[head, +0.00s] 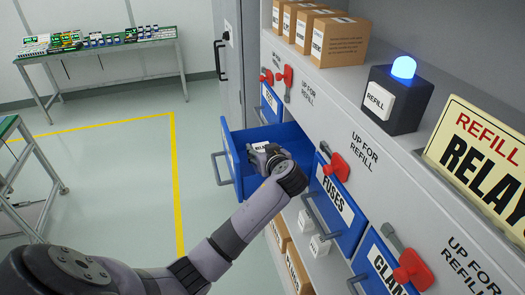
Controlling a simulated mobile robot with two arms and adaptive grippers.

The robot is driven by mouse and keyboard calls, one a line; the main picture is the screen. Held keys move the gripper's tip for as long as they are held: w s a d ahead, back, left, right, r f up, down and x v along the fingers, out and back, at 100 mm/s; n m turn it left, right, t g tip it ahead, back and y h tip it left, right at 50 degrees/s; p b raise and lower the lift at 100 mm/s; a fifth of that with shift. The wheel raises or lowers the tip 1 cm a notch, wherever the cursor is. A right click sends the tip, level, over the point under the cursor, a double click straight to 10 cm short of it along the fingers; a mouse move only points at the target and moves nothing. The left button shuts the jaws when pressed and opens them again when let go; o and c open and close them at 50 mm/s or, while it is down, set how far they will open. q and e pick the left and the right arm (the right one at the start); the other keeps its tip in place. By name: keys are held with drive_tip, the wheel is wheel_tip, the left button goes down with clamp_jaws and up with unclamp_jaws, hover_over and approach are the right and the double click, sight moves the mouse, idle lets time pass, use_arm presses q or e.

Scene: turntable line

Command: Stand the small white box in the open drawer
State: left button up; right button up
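The open drawer (227,162) is blue and pulled out from the grey cabinet, left of the picture's middle. My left gripper (262,153) is over the drawer, reaching in from the front right. A small white box (259,146) with dark lettering shows at the gripper's tip, inside the drawer's outline. The gripper hides much of this box and part of the drawer's inside. I cannot tell whether the fingers are closed on the box or apart from it. My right gripper is out of view.
Two white boxes (319,245) sit on a lower shelf. The FUSES drawer (336,206) is beside my arm, with red levers (336,167) above. A blue-lit REFILL lamp (403,67) and brown cartons (338,41) stand on the upper ledge.

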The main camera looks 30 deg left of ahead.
use_arm(q)
drive_tip(key=shift+o, duration=1.1)
drive_tip(key=shift+s+d+f, duration=0.1)
drive_tip(key=shift+f, duration=0.35)
drive_tip(key=shift+s+d+f, duration=0.1)
drive_tip(key=shift+f, duration=0.35)
drive_tip(key=shift+r, duration=0.25)
drive_tip(key=shift+w+r+p, duration=0.1)
drive_tip(key=shift+r+p, duration=0.3)
drive_tip(key=shift+p, duration=0.25)
drive_tip(key=shift+s+d+r+b, duration=0.15)
drive_tip(key=shift+s+d+b, duration=0.5)
drive_tip(key=shift+d+b, duration=0.25)
drive_tip(key=b+v, duration=0.1)
drive_tip(key=v, duration=0.3)
drive_tip(key=r+b+v, duration=0.1)
drive_tip(key=v, duration=0.3)
drive_tip(key=shift+d+r, duration=0.1)
drive_tip(key=shift+d, duration=0.05)
drive_tip(key=shift+s+d+r, duration=0.2)
drive_tip(key=shift+s+r, duration=0.1)
drive_tip(key=shift+s, duration=0.05)
drive_tip(key=shift+r, duration=0.1)
